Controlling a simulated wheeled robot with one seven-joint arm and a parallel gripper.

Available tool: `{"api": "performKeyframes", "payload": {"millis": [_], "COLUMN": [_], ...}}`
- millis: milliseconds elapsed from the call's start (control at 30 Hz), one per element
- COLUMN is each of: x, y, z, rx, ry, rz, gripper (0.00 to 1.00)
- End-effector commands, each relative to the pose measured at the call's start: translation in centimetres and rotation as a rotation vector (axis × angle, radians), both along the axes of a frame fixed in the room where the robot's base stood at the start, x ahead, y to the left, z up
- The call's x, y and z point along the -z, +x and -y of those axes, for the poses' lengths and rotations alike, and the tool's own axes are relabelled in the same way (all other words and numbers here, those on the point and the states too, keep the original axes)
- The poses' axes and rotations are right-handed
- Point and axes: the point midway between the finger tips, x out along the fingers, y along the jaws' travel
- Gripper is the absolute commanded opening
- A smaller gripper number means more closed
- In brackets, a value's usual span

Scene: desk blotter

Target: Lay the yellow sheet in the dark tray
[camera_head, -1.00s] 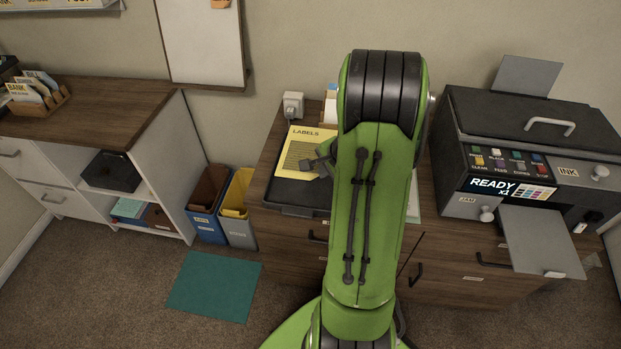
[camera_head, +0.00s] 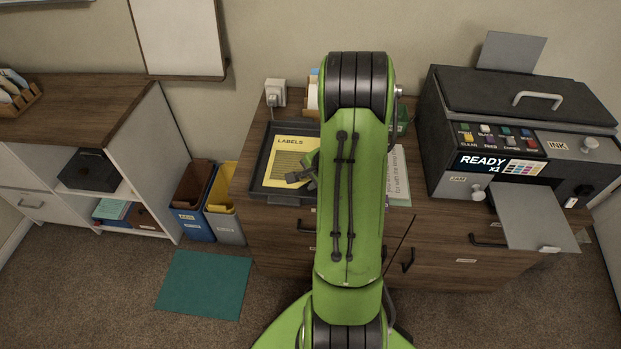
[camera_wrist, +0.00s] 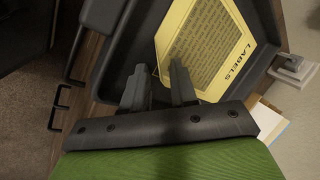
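The yellow sheet (camera_head: 288,154), headed LABELS, lies inside the dark tray (camera_head: 259,163) on the wooden cabinet. Its right part is hidden behind my arm in the head view. In the wrist view the sheet (camera_wrist: 205,48) rests on the floor of the tray (camera_wrist: 118,62), within its walls. My gripper (camera_head: 306,172) is over the sheet's near right part. In the wrist view my gripper (camera_wrist: 159,80) has its two fingers apart, with a gap between them and nothing visibly pinched. The fingertips are close to the sheet's edge; I cannot tell whether they touch it.
A printer (camera_head: 520,120) stands to the right, its output tray (camera_head: 540,215) sticking out. A white printed page (camera_head: 398,178) lies right of my arm. A wall plug (camera_head: 275,92) is behind the tray. Blue and grey bins (camera_head: 193,222) stand left of the cabinet.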

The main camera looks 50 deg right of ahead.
Motion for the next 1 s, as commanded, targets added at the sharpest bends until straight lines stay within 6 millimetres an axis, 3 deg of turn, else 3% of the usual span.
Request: {"api": "performKeyframes", "payload": {"millis": [333, 600, 800, 933, 1000], "x": [-0.9, -7.4, -10.5, -11.7, -13.3], "y": [-0.2, -3.4, -5.2, -5.2, -4.4], "z": [0.0, -0.3, -0.6, -1.4, -3.4], "rx": [0.0, 0.003, 0.002, -0.035, -0.141], "ry": [-0.001, -0.004, -0.002, -0.014, -0.056], "rz": [0.001, 0.004, 0.002, -0.001, -0.007], "gripper": [0.27, 0.27, 0.27, 0.27, 0.27]}}
